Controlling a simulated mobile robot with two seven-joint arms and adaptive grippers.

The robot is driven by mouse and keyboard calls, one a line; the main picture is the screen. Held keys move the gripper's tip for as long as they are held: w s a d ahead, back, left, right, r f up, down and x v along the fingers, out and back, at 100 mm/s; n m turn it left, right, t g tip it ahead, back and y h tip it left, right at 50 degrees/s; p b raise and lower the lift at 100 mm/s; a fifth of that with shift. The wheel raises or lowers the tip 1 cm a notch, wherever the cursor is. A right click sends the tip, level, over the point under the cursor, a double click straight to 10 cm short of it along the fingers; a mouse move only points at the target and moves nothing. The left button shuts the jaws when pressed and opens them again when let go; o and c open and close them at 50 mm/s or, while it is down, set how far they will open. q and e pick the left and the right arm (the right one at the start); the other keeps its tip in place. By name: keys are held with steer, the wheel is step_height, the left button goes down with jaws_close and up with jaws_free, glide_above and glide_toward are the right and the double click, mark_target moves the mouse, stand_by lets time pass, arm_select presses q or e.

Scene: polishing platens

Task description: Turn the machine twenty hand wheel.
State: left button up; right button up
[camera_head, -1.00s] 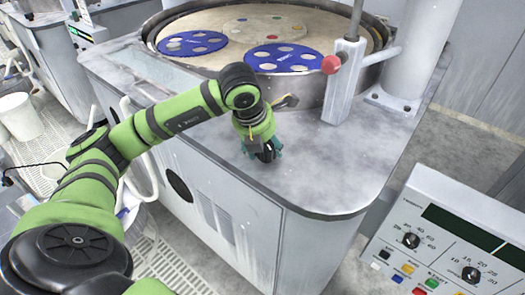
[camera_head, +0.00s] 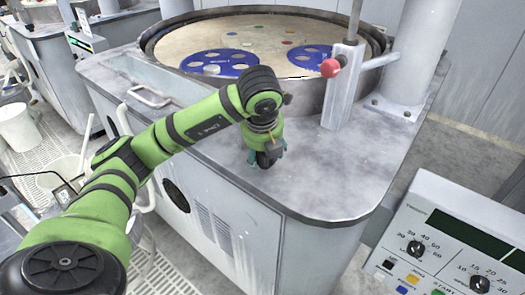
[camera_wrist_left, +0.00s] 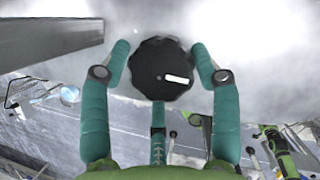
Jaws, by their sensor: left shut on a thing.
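The hand wheel is a black, scalloped knob (camera_wrist_left: 160,62) with a white bar, centred in the left wrist view. In the head view it shows as a dark shape (camera_head: 266,160) on the grey machine's top, mostly hidden by my gripper. My left gripper (camera_head: 267,152) reaches down onto it from above, near the front edge. In the left wrist view the teal fingers of this gripper (camera_wrist_left: 160,72) are on either side of the knob, shut on it. My right gripper is not in the head view.
The round platen (camera_head: 265,35) behind carries blue discs (camera_head: 217,62) with holes. A grey post with a red ball knob (camera_head: 330,68) stands right of the gripper. A control panel (camera_head: 455,235) is at lower right. The machine top (camera_head: 335,180) right of the gripper is clear.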

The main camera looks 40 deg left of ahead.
arm_select(q)
steer(key=shift+w+r, duration=0.2)
steer(key=o, duration=1)
steer(key=shift+o, duration=0.2)
steer(key=shift+w+d+f, duration=0.15)
steer(key=shift+w, duration=0.05)
steer(key=shift+s, duration=0.1)
steer(key=shift+s+r, duration=0.1)
steer(key=shift+r, duration=0.15)
steer(key=v, duration=1.1)
steer(key=shift+r, duration=0.2)
